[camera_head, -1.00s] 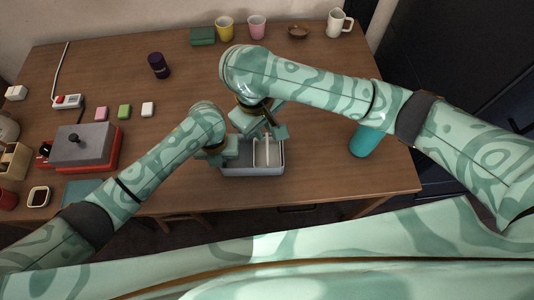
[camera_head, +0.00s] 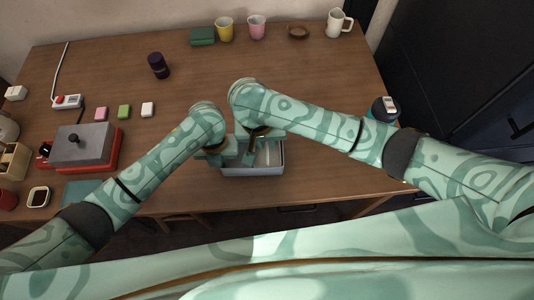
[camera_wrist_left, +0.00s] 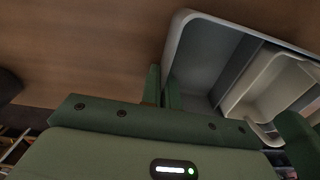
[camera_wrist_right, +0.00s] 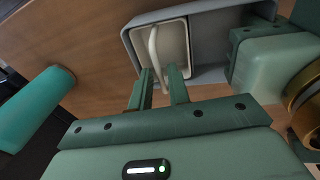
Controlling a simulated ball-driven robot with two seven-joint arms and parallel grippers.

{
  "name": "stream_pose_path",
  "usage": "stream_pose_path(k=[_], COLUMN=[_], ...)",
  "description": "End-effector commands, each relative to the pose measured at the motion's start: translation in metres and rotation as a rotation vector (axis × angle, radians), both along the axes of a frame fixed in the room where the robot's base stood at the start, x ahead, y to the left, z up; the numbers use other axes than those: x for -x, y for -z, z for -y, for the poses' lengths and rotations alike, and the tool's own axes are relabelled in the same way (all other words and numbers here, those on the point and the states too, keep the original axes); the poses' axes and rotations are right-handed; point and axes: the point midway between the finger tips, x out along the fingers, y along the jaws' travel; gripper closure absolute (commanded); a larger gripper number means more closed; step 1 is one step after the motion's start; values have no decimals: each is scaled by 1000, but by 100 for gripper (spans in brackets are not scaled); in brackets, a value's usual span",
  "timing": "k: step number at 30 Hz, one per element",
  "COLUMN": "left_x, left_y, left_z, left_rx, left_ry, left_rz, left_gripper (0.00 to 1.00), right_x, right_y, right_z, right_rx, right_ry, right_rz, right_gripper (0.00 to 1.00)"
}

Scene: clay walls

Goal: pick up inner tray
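A grey box (camera_head: 255,171) stands near the table's front edge, and a cream inner tray (camera_head: 270,154) with a raised handle sits in it. The tray also shows in the left wrist view (camera_wrist_left: 275,92) and right wrist view (camera_wrist_right: 172,45). My left gripper (camera_wrist_left: 163,88) has its fingers close together on either side of the box's side wall, pinching it. My right gripper (camera_wrist_right: 160,85) is over the tray, fingers apart, with the tray's handle (camera_wrist_right: 154,55) running between them. The arms and grippers hide part of the box in the head view.
A teal bottle (camera_head: 384,108) stands at the right edge, partly behind my right arm; it also shows in the right wrist view (camera_wrist_right: 35,110). A red-and-grey container (camera_head: 82,146) stands at left. Cups, including a yellow one (camera_head: 225,29), line the back.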

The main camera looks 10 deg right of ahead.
Motion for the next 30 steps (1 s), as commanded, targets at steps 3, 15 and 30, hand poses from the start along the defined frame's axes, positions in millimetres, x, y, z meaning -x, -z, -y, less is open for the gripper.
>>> stream_pose_path(k=[3, 15, 30], left_x=[0, 0, 0], left_y=[0, 0, 0], left_z=[0, 0, 0], left_rx=[1, 1, 1], left_ry=[0, 0, 0], left_rz=[0, 1, 0], left_gripper=[100, 100, 100], right_x=[-1, -3, -3], right_y=[22, 38, 26], right_z=[4, 6, 6], right_rx=[3, 0, -2], right_ry=[0, -2, -1], right_rz=[-1, 1, 1], right_gripper=[82, 88, 100])
